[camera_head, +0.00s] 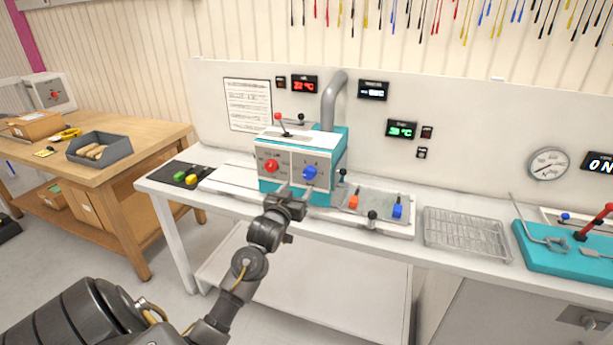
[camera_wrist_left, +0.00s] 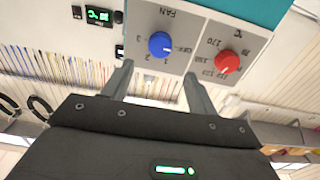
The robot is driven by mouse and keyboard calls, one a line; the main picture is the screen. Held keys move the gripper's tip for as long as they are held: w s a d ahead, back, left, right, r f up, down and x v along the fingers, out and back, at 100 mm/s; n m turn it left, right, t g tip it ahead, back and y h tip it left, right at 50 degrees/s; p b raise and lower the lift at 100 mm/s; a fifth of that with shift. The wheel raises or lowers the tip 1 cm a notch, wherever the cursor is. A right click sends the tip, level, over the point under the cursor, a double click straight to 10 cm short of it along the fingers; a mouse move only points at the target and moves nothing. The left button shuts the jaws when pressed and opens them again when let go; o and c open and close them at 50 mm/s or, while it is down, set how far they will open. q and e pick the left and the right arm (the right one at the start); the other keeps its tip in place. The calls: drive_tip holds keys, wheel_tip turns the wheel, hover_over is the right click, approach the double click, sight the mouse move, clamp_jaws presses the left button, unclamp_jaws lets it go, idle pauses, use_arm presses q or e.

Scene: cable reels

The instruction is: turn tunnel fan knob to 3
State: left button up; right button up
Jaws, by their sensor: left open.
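The tunnel machine (camera_head: 320,155) is a white and teal box on the white bench. Its front panel carries a blue fan knob (camera_head: 310,172) and a red temperature knob (camera_head: 271,166). In the left wrist view the blue knob (camera_wrist_left: 160,44) sits under the word FAN, with small marks around it. Its pointer seems to face the OFF side, but it is too small to be sure. My left gripper (camera_head: 296,192) is just in front of and below the blue knob. Its open fingers (camera_wrist_left: 158,72) stand apart, with the knob beyond their tips, not gripped. My right gripper is not visible.
The red knob (camera_wrist_left: 227,62) is close beside one finger. A tray (camera_head: 372,212) with orange and blue pieces and a wire rack (camera_head: 466,234) lie to the right. A wooden table (camera_head: 110,172) stands further left.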

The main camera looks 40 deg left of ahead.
sight(308, 174)
use_arm(q)
drive_tip(key=p+x, duration=0.1)
drive_tip(key=x, duration=0.6)
drive_tip(key=shift+w+p, duration=0.25)
drive_tip(key=shift+p, duration=0.05)
drive_tip(key=shift+w+a, duration=0.3)
drive_tip(key=shift+w, duration=0.3)
drive_tip(key=shift+c, duration=0.2)
drive_tip(key=c, duration=0.9)
drive_tip(key=shift+c, duration=0.2)
